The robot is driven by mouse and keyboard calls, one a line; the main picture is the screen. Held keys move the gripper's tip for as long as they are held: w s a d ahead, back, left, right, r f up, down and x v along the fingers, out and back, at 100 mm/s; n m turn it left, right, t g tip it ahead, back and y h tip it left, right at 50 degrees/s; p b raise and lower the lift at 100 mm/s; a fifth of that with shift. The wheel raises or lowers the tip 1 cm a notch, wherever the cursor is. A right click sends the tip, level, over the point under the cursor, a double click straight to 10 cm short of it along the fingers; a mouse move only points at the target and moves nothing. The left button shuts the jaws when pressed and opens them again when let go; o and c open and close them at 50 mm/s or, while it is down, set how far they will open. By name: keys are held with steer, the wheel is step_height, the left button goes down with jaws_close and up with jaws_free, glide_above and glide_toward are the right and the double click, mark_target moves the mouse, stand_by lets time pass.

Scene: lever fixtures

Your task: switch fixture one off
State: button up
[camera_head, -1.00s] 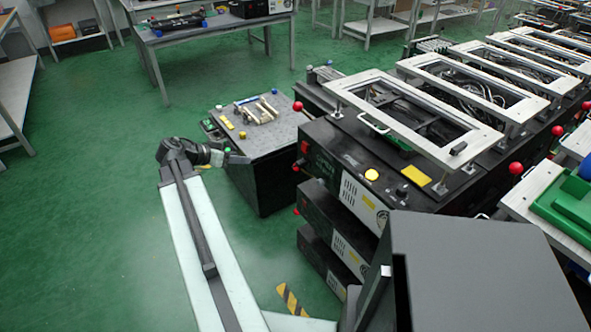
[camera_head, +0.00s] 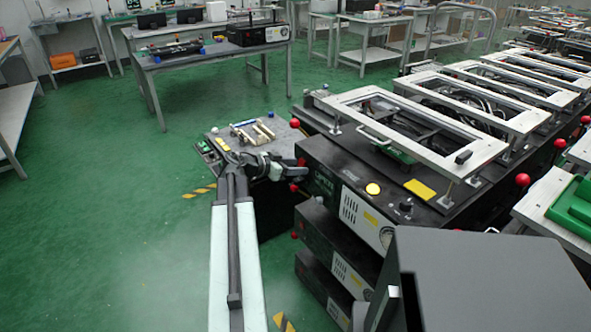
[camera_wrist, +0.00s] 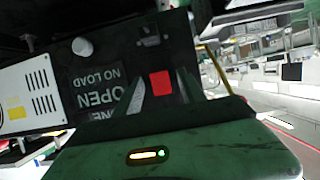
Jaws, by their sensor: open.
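The nearest black fixture (camera_head: 335,180) stands right of centre in the head view, with a pale frame on top and red ball knobs on its left side. One red knob (camera_head: 294,123) is at its upper left corner; another red knob (camera_head: 293,187) is lower, beside my gripper (camera_head: 302,172). In the wrist view the jaws of my gripper (camera_wrist: 161,78) stand apart, facing the black panel with upside-down lettering. A red square patch (camera_wrist: 160,85) shows between the fingers. I cannot tell whether anything touches it.
A low black stand (camera_head: 270,205) with small parts is behind my arm. Grey tables (camera_head: 210,58) stand at the back. Green floor is free on the left.

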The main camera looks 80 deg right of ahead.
jaws_close()
steer(key=f+g+h+b, duration=0.1)
steer(key=b, duration=0.3)
steer(key=shift+f+b, duration=0.3)
steer(key=shift+f, duration=0.1)
steer(key=g+h+b, duration=0.1)
steer(key=b, duration=0.2)
steer(key=shift+f+b, duration=0.2)
steer(key=shift+b, duration=0.1)
steer(key=shift+r+g+h+b, duration=0.25)
steer(key=shift+g+h+b, duration=0.3)
steer(key=shift+b, duration=0.65)
steer(key=shift+r, duration=0.2)
jaws_free()
